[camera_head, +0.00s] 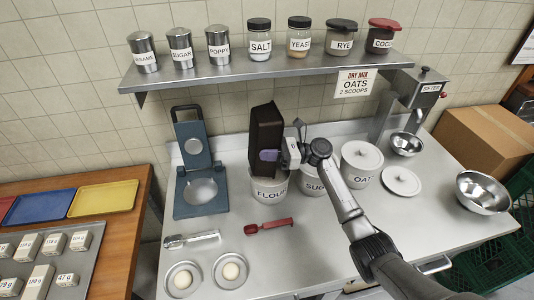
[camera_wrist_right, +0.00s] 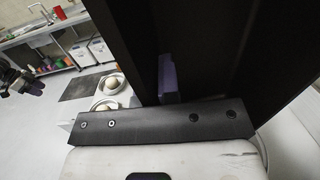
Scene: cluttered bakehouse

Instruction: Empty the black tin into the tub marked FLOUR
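The black tin (camera_head: 264,128) is tipped on its end, its long side near upright, directly over the white tub marked FLOUR (camera_head: 270,193). The tin hides most of the tub's mouth, and I cannot see what is inside either. My right gripper (camera_head: 271,155) is shut on the tin, with a purple fingertip against its side. In the right wrist view the tin (camera_wrist_right: 245,50) fills the upper right, with a purple finger pad (camera_wrist_right: 167,78) against it. A dark gripper with purple parts, seemingly my left (camera_wrist_right: 32,86), shows small at the left edge there; its opening is unclear.
Tubs marked SUGAR (camera_head: 313,186) and OATS (camera_head: 360,175) stand right of FLOUR; a loose lid (camera_head: 401,181) lies beside OATS. A shelf of jars (camera_head: 260,68) hangs above.

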